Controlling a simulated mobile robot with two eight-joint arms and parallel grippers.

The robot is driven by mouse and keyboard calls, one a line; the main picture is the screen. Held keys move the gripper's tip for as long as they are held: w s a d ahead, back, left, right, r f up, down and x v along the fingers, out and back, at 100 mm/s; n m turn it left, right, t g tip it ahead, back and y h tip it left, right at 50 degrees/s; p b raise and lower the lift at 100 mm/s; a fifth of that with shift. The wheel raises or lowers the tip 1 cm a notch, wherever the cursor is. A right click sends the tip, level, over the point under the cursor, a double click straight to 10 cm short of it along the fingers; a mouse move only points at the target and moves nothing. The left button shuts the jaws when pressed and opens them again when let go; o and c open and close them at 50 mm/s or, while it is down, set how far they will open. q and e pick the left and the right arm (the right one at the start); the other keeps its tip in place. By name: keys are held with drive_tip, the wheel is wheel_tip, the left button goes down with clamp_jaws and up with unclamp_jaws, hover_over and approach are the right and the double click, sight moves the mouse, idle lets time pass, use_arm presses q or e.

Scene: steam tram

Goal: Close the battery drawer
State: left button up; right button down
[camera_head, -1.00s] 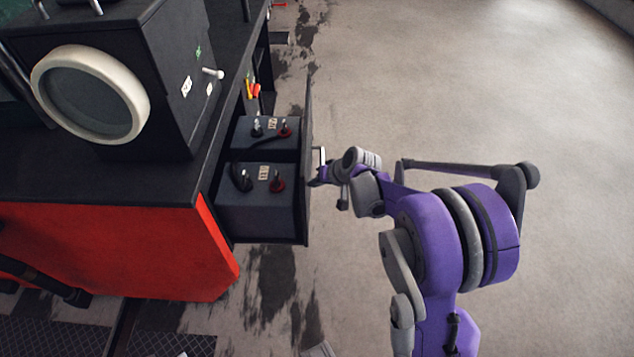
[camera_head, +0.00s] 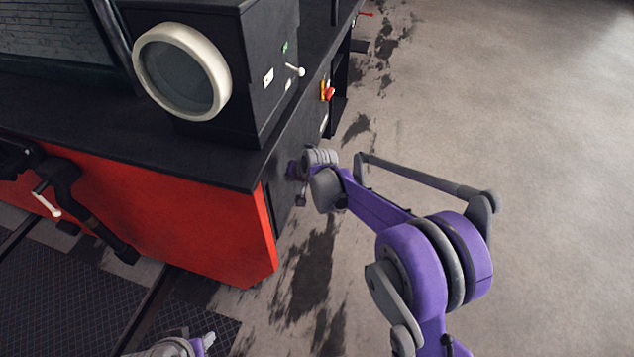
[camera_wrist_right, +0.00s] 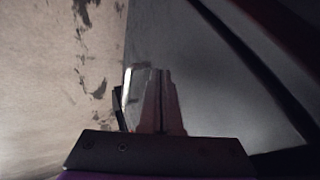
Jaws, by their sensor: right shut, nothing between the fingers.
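The battery drawer's dark front panel (camera_head: 282,207) is in the side of the black cabinet, at the corner by the red end panel. It looks flush or nearly flush with the side; the arm hides part of it, so a small gap cannot be ruled out. The batteries are out of sight. My right gripper (camera_head: 293,170) is shut and empty at the drawer front. In the right wrist view, its closed fingers (camera_wrist_right: 158,100) are against or very near a dark grey panel (camera_wrist_right: 220,95), beside a bright handle-like edge (camera_wrist_right: 127,88).
A black box with a round, cream-rimmed lamp (camera_head: 182,72) stands on the cabinet top. A red and yellow item (camera_head: 327,91) sits on the side farther back. The stained floor (camera_head: 470,110) to the right is clear.

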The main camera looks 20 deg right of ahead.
sight(279, 176)
drive_tip(key=shift+w+a, duration=0.3)
drive_tip(key=shift+a, duration=0.2)
drive_tip(key=shift+w+a, duration=0.3)
drive_tip(key=shift+a, duration=0.2)
drive_tip(key=shift+w+a+r, duration=0.1)
drive_tip(key=shift+w+a, duration=0.1)
drive_tip(key=shift+a, duration=0.2)
